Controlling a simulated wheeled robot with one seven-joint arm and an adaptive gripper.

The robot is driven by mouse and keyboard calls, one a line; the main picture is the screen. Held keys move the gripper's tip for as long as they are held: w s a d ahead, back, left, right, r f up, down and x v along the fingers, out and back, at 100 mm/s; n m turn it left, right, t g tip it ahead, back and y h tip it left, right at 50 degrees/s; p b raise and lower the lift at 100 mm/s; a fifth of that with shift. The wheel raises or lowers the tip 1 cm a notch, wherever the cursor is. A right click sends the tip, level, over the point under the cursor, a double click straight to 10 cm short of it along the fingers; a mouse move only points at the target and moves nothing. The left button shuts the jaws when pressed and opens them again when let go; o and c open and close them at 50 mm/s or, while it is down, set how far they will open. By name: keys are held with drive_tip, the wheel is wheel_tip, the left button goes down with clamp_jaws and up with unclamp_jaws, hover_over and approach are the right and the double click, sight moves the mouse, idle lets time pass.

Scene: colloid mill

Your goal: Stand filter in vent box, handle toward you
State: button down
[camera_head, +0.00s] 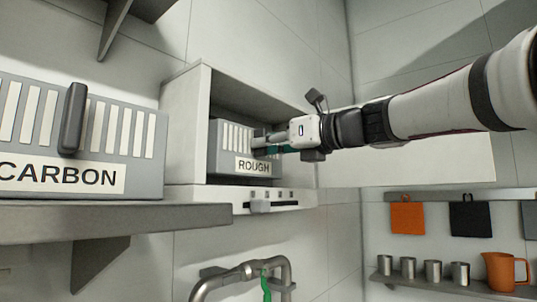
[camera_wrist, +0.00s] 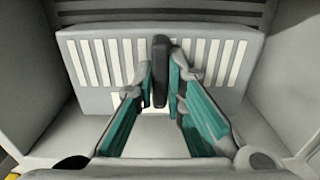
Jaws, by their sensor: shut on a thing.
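The filter (camera_head: 232,136) is a grey block with white slots and a label reading ROUGH. It stands upright inside the open vent box (camera_head: 183,127), a pale box on the wall. In the wrist view the filter's slotted face (camera_wrist: 215,62) fills the box's width, with its dark upright handle (camera_wrist: 160,60) facing the camera. My gripper (camera_head: 262,143) reaches into the box from the right. In the wrist view its teal-lined fingers (camera_wrist: 161,82) are shut on the handle, one on each side. The filter's back and the label's middle are hidden in the wrist view.
A second filter labelled CARBON (camera_head: 140,150) stands on a grey shelf (camera_head: 110,215) at left. A control strip (camera_head: 285,205) runs under the box. Pipes (camera_head: 240,272) lie below. Cups (camera_head: 433,270) and an orange jug (camera_head: 498,270) stand on a lower right shelf.

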drive_tip(key=shift+w+a+f, duration=0.1)
drive_tip(key=shift+a+f, duration=0.05)
drive_tip(key=shift+f, duration=0.85)
drive_tip(key=shift+f, duration=0.2)
drive_tip(key=c, duration=1.7)
unclamp_jaws()
drive_tip(key=shift+o, duration=0.2)
drive_tip(key=shift+r, duration=0.25)
drive_tip(key=b+v, duration=0.1)
drive_tip(key=v, duration=1.1)
drive_tip(key=shift+b, duration=0.35)
